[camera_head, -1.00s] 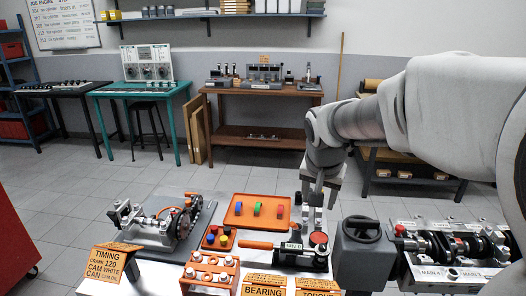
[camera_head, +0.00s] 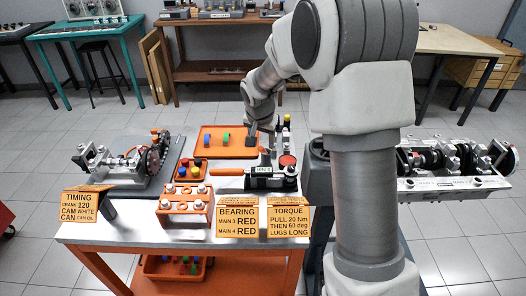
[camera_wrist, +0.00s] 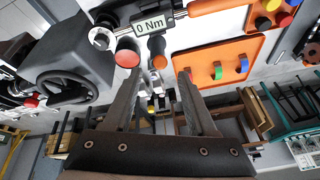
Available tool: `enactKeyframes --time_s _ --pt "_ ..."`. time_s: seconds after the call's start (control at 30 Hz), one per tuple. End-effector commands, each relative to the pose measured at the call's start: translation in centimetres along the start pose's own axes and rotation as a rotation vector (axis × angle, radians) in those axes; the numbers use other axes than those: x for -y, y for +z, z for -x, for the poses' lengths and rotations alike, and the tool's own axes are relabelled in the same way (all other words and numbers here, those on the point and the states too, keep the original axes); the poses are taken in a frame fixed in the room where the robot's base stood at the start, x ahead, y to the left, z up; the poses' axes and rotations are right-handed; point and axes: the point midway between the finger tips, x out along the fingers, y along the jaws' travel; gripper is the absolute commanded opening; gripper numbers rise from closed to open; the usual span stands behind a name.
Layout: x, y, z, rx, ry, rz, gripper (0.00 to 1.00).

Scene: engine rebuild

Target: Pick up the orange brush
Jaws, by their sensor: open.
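An orange, rounded upright piece (camera_wrist: 157,46), which looks like the brush's handle, shows in the wrist view just beyond my fingertips, between their lines. Its lower part is hard to make out, and I cannot pick it out in the head view. My gripper (camera_wrist: 158,82) is open, with nothing between its two fingers. In the head view my gripper (camera_head: 262,141) hangs over the right end of the orange tray, beside the red-capped container.
The red-capped container (camera_wrist: 127,54) stands close to the orange piece. The torque wrench (camera_head: 265,180) with its orange handle lies in front. The orange tray (camera_head: 216,151) holds coloured blocks. A grey handwheel unit (camera_wrist: 66,72) is on the wrist view's left.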

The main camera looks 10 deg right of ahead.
Motion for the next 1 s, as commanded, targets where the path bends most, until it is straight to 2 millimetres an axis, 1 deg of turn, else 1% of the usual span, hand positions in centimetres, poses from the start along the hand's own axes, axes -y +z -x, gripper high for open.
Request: enactKeyframes --time_s 0.03,0.1,0.3,0.5,0.6,0.73,0.93,1.0 --pt "0.0 0.0 -0.8 0.001 0.001 -0.001 0.57" --pt "0.0 -0.1 -1.4 0.000 0.000 -0.002 0.57" --pt "-0.1 0.0 -2.6 -0.001 0.000 -0.001 0.57" --pt "-0.2 0.2 -5.5 0.001 0.000 0.000 0.57" --pt "-0.1 0.1 -6.6 0.000 0.000 -0.001 0.57" --pt "-0.1 0.1 -7.1 -0.001 -0.001 -0.001 0.57" --pt "-0.1 0.1 -7.1 -0.001 -0.001 -0.001 0.57" --pt "-0.1 0.1 -7.1 -0.001 -0.001 -0.001 0.45"
